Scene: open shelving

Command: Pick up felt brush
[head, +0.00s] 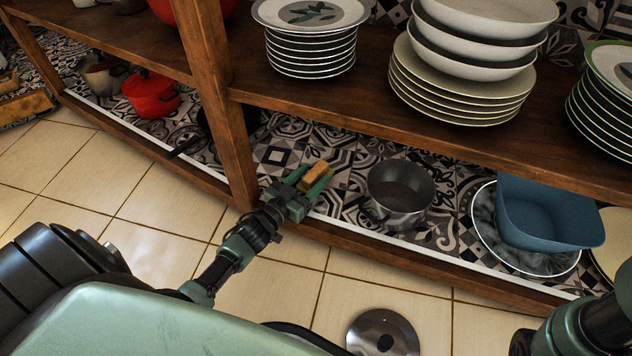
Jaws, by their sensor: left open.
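A small yellow-orange block, probably the felt brush (314,176), lies on the patterned bottom shelf, just right of the wooden post. My left gripper (308,181) reaches in over the shelf's front edge. Its green fingers are open and stand on either side of the block. Part of the block is hidden by the fingers, and I cannot tell whether they touch it. My right arm shows only in part at the lower right corner; its gripper fingers are not in view.
A grey metal pot (400,190) stands right of my left gripper. A blue basin (548,215) rests on a plate farther right. The wooden post (222,110) is close on the left. Stacked plates (308,50) and bowls (482,45) stand on the shelf above.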

